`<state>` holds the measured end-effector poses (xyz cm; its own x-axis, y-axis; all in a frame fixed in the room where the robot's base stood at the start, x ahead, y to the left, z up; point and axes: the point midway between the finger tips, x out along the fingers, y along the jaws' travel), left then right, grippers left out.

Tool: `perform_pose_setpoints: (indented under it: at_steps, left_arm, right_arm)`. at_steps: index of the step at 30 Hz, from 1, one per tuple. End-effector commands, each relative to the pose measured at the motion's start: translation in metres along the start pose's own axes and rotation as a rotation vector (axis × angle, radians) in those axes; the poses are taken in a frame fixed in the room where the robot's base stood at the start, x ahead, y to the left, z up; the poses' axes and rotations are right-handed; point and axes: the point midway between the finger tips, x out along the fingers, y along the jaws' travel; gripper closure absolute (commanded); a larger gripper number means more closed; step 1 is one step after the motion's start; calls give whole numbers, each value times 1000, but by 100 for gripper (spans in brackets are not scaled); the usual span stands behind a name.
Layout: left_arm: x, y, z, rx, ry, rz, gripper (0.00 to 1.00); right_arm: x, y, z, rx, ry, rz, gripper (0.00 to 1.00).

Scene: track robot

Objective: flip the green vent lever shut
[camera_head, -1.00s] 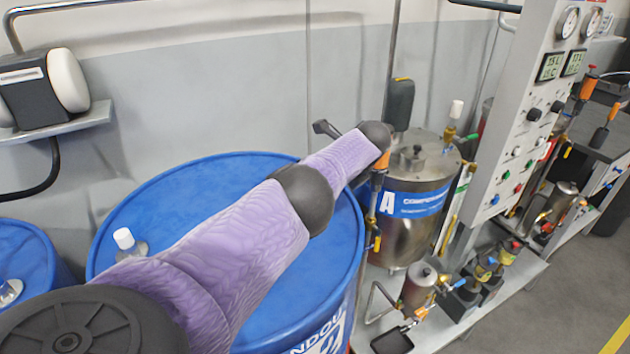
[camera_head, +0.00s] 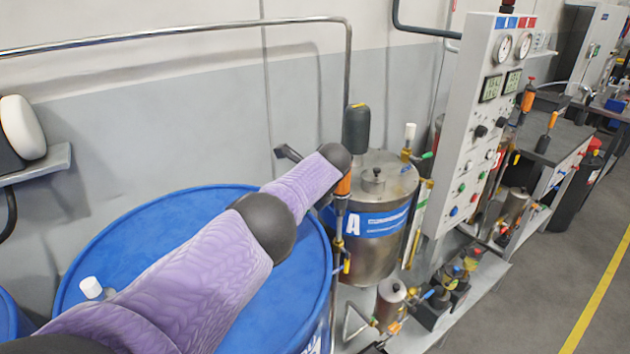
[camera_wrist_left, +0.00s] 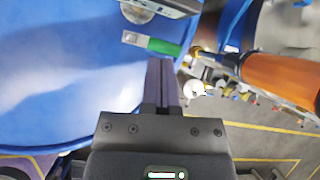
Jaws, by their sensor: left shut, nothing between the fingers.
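In the left wrist view a green lever (camera_wrist_left: 164,47) with a pale end lies in front of the blue drum's surface, beside brass fittings. My left gripper (camera_wrist_left: 161,66) is shut and empty, its fingertips just below the lever. I cannot tell whether they touch it. In the head view my left arm reaches over the blue drum toward the steel tank marked A, and its own gripper is hidden. A small green handle (camera_head: 427,155) shows at the tank's top right; I cannot tell whether it is the same lever. My right gripper is not in view.
The blue drum (camera_head: 130,225) stands under my arm. An orange cylinder (camera_wrist_left: 280,80) is close to the right of my left gripper. The steel tank (camera_head: 373,255), a grey gauge panel (camera_head: 478,130) and small valves stand to the right. Open floor (camera_head: 545,260) lies at the far right.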

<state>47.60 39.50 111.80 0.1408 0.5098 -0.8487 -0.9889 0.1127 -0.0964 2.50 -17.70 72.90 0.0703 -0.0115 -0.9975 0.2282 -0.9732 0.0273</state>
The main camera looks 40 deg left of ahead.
Motion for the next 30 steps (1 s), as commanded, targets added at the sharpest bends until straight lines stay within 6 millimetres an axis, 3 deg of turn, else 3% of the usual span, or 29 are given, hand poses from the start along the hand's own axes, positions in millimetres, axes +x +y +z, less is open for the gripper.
perform_pose_setpoints:
  at_steps: [1,3,7,10,18,30]
  left_arm:
    - [-18,-1,8,0,1,0,100]
    - [-30,-1,11,1,1,1,100]
    - [-58,-4,11,1,0,-2,100]
    - [-78,-6,8,1,0,-3,100]
    - [-117,-10,3,-1,0,0,100]
    - [-122,-10,3,-2,0,1,100]
  right_arm:
    - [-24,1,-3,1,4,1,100]
    - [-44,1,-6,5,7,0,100]
    - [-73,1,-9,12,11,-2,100]
    - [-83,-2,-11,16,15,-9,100]
    - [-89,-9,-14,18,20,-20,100]
    - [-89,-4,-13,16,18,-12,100]
